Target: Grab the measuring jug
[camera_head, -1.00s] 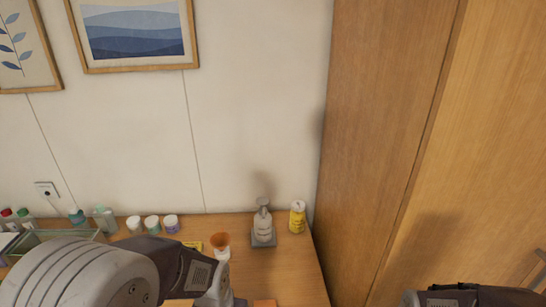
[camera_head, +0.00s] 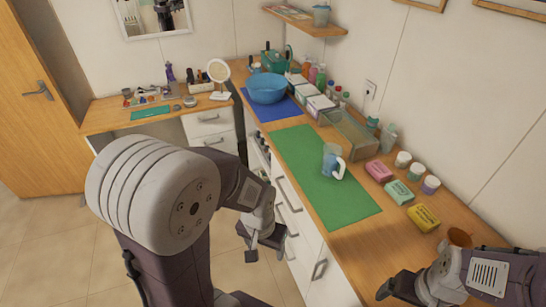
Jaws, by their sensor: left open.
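The measuring jug (camera_head: 331,158) is a clear cup with a bluish lower part and a white handle on its right side. It stands upright on the green mat (camera_head: 308,180) on the counter. My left gripper (camera_head: 265,246) is open and empty, in front of the drawers, left of the counter's front edge and apart from the jug. My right gripper (camera_head: 398,287) is at the bottom right over the counter's near end; its jaws do not show clearly.
A blue basin (camera_head: 267,88) sits farther back. The green mat's near part is clear.

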